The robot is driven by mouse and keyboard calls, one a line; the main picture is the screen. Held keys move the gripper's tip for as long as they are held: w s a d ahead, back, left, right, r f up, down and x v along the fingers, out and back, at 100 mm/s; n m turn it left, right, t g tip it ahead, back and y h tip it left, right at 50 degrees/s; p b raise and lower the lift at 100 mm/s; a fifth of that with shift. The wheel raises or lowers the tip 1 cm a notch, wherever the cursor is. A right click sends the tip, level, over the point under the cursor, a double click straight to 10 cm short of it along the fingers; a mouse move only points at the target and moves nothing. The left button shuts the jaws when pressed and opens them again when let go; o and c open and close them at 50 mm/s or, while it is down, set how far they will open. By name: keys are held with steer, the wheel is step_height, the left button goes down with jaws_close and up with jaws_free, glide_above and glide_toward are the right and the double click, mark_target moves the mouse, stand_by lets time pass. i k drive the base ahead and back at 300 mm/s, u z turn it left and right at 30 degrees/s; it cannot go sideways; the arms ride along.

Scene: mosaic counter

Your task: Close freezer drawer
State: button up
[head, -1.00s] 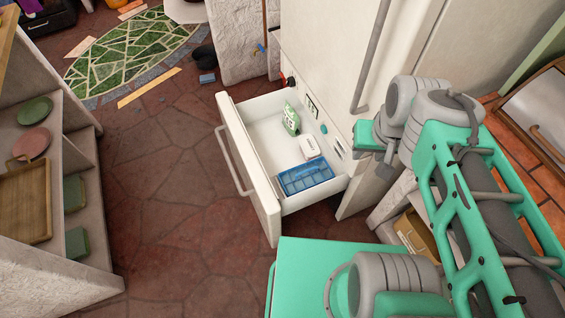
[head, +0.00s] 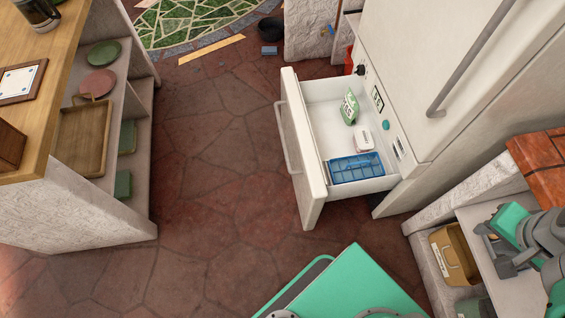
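The freezer drawer (head: 312,208) is pulled far out from the bottom of the white fridge-freezer (head: 410,95). Its front panel, with a long handle (head: 287,140), faces left over the floor. Inside lie a green-and-white packet (head: 349,107), a white tub (head: 364,141) and a blue ice tray (head: 356,168). My gripper (head: 492,250) is at the right edge, over the low shelf unit, well apart from the drawer. Its grey fingers appear spread, with nothing seen between them.
A shelf unit with a wooden top (head: 60,95) and dishes stands at left. A low shelf unit (head: 470,205) with a tan bin (head: 453,254) is at right. My green base shows at the bottom. The stone floor (head: 215,175) left of the drawer is clear.

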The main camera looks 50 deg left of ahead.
mark_target(313, 131)
steer(key=k, duration=0.8)
steer(key=u, duration=1.45)
steer(key=i, duration=1)
steer(key=u, duration=0.05)
steer(key=k, duration=0.5)
steer(key=z, duration=1.35)
steer(key=i, duration=0.45)
steer(key=u, duration=3.3)
steer(key=i, duration=0.5)
